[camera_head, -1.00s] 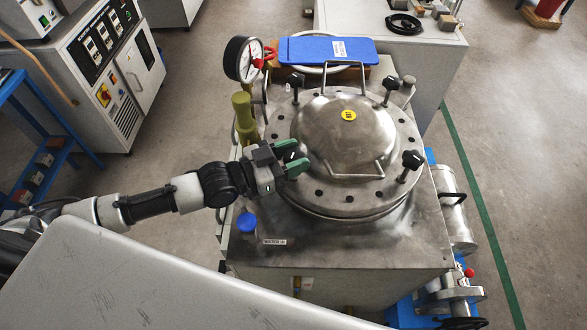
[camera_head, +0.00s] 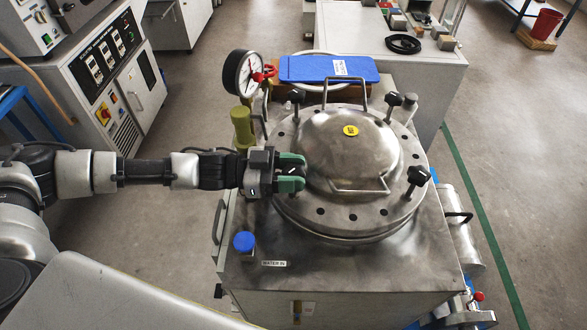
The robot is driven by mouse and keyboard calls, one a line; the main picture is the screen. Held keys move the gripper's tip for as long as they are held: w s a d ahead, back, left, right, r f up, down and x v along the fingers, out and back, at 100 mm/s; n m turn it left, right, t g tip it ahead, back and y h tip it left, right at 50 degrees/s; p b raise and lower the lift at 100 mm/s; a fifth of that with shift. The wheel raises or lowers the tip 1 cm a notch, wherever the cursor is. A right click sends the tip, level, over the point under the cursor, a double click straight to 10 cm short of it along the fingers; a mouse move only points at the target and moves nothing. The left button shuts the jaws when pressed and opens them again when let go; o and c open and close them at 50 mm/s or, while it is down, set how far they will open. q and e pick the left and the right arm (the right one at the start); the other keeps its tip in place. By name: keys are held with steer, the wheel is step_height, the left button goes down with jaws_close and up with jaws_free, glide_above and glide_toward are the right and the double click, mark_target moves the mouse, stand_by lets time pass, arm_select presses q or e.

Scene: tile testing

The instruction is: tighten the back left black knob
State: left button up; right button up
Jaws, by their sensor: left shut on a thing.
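The round steel lid (camera_head: 345,150) sits on top of the steel tank (camera_head: 335,260), with black knobs around its rim. The back left black knob (camera_head: 296,97) stands upright at the rim, apart from my gripper. My left gripper (camera_head: 296,172), with green fingers, is at the left front rim of the lid, nearer me than that knob. Its fingers are shut on a small dark thing, mostly hidden between them, which looks like the front left knob. The back right knob (camera_head: 395,99) and front right knob (camera_head: 418,177) stand free. My right gripper is out of view.
A pressure gauge (camera_head: 241,73) with a red valve handle (camera_head: 265,75) and a yellow-green cylinder (camera_head: 242,128) stand left of the lid. Lid handles (camera_head: 358,190) rise from the dome. A blue tray (camera_head: 328,69) lies behind. A blue cap (camera_head: 244,242) is at front left.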

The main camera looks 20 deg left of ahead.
arm_select(q)
steer(key=shift+r, duration=0.15)
stand_by(0.3)
steer(key=o, duration=0.9)
steer(key=b+v, duration=0.1)
steer(key=v, duration=0.9)
steer(key=shift+a, duration=0.4)
